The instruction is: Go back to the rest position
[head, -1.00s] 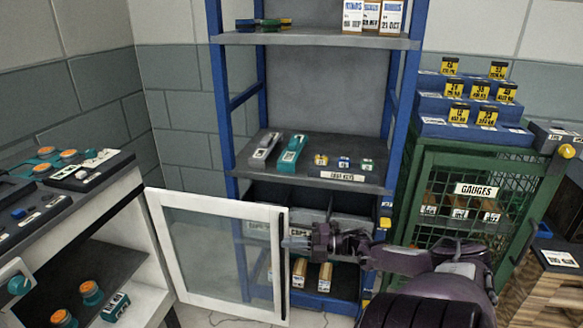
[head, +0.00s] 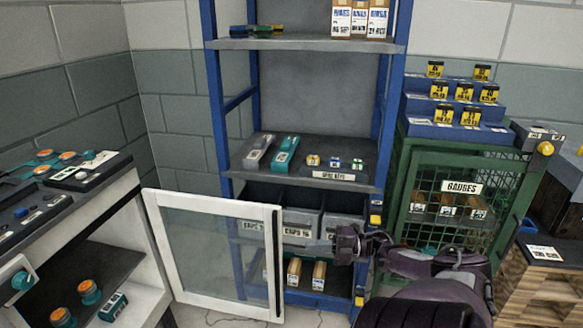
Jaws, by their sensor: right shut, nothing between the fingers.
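My right gripper (head: 326,248) is shut and empty. It points left in front of the lower part of the blue shelf rack (head: 213,100), just right of the open white-framed glass door (head: 215,250). There is a gap between its fingertips and the door's right edge. My right arm reaches in from the bottom right. My left gripper is not in view.
Grey bins (head: 300,222) sit behind the gripper on the rack. A green mesh cage (head: 398,215) marked GAUGES stands close to the right of my arm. A white bench (head: 140,235) stands at left. A wooden crate (head: 545,285) is at far right.

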